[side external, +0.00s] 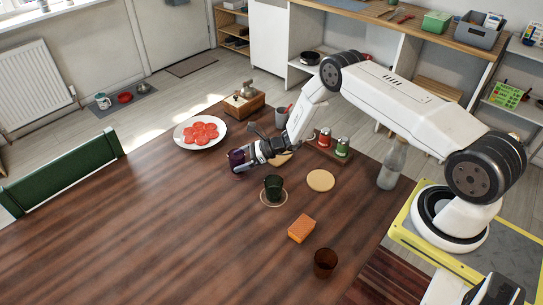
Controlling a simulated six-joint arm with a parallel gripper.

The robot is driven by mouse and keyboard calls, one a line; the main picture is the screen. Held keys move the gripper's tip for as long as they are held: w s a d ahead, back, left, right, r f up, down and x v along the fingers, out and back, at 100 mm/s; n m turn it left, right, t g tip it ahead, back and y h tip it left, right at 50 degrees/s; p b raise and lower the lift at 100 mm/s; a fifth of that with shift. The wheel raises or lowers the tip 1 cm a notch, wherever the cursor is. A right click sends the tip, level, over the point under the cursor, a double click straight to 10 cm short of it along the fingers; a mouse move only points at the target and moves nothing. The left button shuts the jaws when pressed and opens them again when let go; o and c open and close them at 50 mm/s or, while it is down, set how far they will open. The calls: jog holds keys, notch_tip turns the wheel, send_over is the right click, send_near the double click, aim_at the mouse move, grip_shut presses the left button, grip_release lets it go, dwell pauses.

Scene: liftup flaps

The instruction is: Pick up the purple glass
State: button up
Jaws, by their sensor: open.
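The purple glass (236,156) is on the dark wooden table, left of the table's middle. It is small and dark, and my gripper hides part of its right side. My gripper (240,163) is open and reaches in from the right, with its fingers at the glass. One dark finger shows along the near side of the glass. I cannot tell whether the fingers touch it.
A dark green cup (273,185) on a coaster stands close, in front and right. A plate of red slices (201,130) and wooden box (244,102) lie behind. An orange sponge (301,228), brown glass (325,262) and bottle (393,167) stand rightward. The left table is clear.

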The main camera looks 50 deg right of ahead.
jog(key=shift+w+a+f, duration=0.25)
jog(key=shift+w+a, duration=0.15)
jog(key=shift+a, duration=0.05)
jog(key=c, duration=1.2)
jog(key=shift+r, duration=0.1)
